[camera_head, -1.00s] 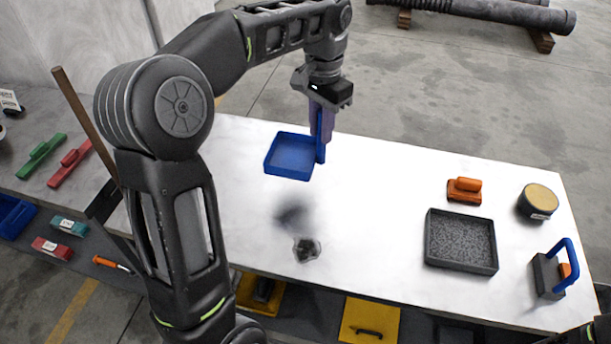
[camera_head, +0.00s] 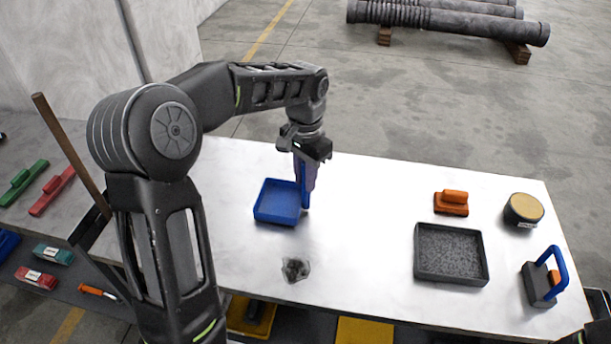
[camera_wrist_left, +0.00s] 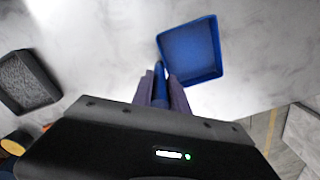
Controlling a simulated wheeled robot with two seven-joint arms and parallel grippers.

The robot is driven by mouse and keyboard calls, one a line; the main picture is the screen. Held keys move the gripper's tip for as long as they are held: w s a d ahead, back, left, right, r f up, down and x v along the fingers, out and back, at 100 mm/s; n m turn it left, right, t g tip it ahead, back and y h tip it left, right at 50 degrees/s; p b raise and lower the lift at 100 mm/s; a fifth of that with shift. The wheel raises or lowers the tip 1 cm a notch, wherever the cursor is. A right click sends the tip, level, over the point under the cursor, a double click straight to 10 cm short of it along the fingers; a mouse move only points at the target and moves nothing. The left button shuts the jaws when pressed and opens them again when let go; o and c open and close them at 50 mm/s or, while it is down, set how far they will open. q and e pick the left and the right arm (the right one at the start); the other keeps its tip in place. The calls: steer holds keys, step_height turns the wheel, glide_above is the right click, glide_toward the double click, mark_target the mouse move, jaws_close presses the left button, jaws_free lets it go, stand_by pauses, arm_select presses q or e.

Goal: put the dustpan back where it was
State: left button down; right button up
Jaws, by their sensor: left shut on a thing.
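The blue dustpan (camera_head: 277,203) is a shallow square tray, at the left-middle of the white table (camera_head: 360,210). My left gripper (camera_head: 305,180) is shut on its upright blue handle, at the right side of the tray. The tray is level and sits on the tabletop or very close above it; I cannot tell which. In the left wrist view the dustpan (camera_wrist_left: 190,50) is beyond the purple fingers (camera_wrist_left: 160,92), with the handle between them.
A small grey debris pile (camera_head: 295,269) lies in front of the dustpan. To the right are a dark grey tray (camera_head: 450,278), an orange-handled brush (camera_head: 451,203), a round tan-topped tin (camera_head: 523,209) and a blue-handled block (camera_head: 540,285). The table between is clear.

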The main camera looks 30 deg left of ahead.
arm_select(q)
steer(key=shift+f, duration=0.15)
steer(key=c, duration=1.3)
jaws_free()
step_height(320, 180, up, 10)
steer(key=shift+f, duration=0.15)
steer(key=shift+d+r+p, duration=0.1)
steer(key=shift+r+p, duration=0.75)
steer(key=shift+p, duration=0.1)
steer(key=shift+r+p, duration=0.55)
